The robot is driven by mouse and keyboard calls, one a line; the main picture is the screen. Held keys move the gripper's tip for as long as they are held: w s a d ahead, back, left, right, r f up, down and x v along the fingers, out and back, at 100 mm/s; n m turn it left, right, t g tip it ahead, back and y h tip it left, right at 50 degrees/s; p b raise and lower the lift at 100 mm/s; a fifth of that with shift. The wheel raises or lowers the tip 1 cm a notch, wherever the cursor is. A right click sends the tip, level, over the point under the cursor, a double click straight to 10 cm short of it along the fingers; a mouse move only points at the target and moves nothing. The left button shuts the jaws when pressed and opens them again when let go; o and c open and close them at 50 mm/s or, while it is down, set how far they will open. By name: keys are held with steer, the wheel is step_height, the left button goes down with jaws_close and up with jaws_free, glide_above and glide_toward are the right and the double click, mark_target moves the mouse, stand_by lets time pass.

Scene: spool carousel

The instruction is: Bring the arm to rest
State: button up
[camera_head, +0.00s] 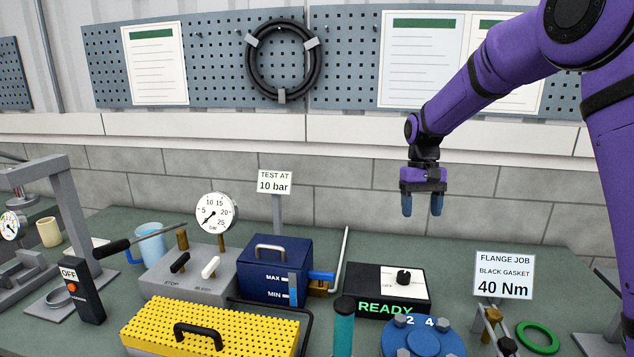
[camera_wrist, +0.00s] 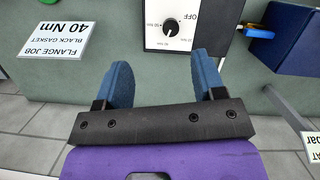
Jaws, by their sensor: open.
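My gripper (camera_head: 422,203) hangs from my purple arm above the back of the bench, its fingers pointing down. Its two blue fingertips are apart with nothing between them. In the wrist view my gripper (camera_wrist: 165,80) also shows open and empty, with the dial box (camera_wrist: 180,25) beyond the fingertips. In the head view the black dial box (camera_head: 388,290) with a white panel and a lit "READY" sits below my gripper, well clear of it.
A blue tank (camera_head: 275,268), a pressure gauge (camera_head: 216,213) and a yellow perforated cover (camera_head: 210,325) stand left of the dial box. A blue flange (camera_head: 425,340), a "40 Nm" sign (camera_head: 504,276) and a green ring (camera_head: 538,338) are at right. The air around my gripper is free.

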steer(key=s+d+r+t, duration=0.2)
steer(key=s+r, duration=0.4)
steer(key=s, duration=0.3)
steer(key=s+d+r+t, duration=0.1)
steer(key=s+r+t, duration=0.1)
steer(key=s+r, duration=0.55)
steer(key=s+d+f+t, duration=0.1)
steer(key=s+t, duration=0.3)
steer(key=s, duration=1.5)
steer(key=shift+s+d+f, duration=0.35)
steer(key=shift+d+f, duration=0.05)
steer(key=shift+d, duration=0.3)
